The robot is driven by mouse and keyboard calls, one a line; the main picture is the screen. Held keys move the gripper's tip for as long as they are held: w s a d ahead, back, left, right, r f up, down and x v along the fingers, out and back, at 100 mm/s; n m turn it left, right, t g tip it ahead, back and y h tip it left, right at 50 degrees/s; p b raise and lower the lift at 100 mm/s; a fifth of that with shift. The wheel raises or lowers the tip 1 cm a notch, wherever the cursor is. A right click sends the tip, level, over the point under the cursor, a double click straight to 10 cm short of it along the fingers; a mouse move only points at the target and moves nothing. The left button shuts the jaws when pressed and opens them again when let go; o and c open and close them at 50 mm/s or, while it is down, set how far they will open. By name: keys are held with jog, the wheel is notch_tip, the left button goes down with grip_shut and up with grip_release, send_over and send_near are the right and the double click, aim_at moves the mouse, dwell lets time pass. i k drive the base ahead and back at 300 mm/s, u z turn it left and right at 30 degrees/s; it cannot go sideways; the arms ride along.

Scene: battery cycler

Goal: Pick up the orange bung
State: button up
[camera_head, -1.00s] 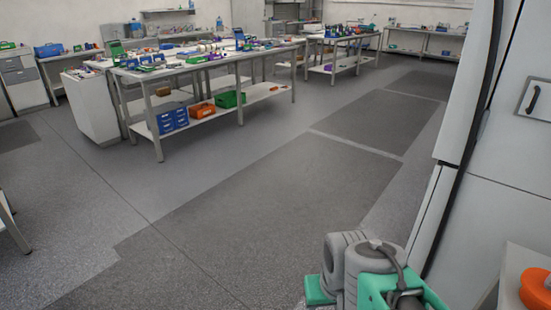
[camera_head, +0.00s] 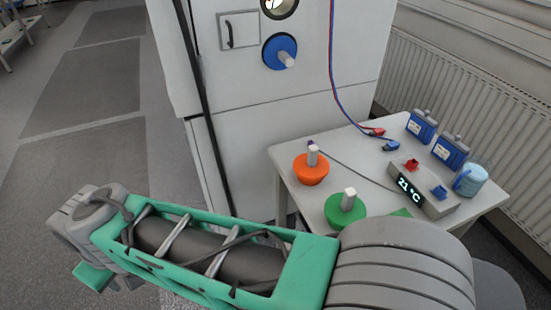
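The orange bung (camera_head: 310,171) stands on the left part of the small white table (camera_head: 284,151), with a pale grip sticking up from its top. Nothing touches it in this view. My green and grey arm crosses the bottom of the picture, in front of the table. The grey and green end at the lower left points away from the bung, and no gripper fingers can be made out there, so I cannot tell the gripper's state.
A green bung (camera_head: 345,211) stands just right and in front of the orange one. A grey box with a display (camera_head: 421,190), blue battery packs (camera_head: 450,151), a jar (camera_head: 471,180) and cables share the table. A white cabinet (camera_head: 290,124) with a blue bung (camera_head: 280,52) stands behind. Open floor lies left.

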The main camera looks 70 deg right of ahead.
aim_at(311, 168)
jog(key=i, duration=0.4)
jog(key=z, duration=2.15)
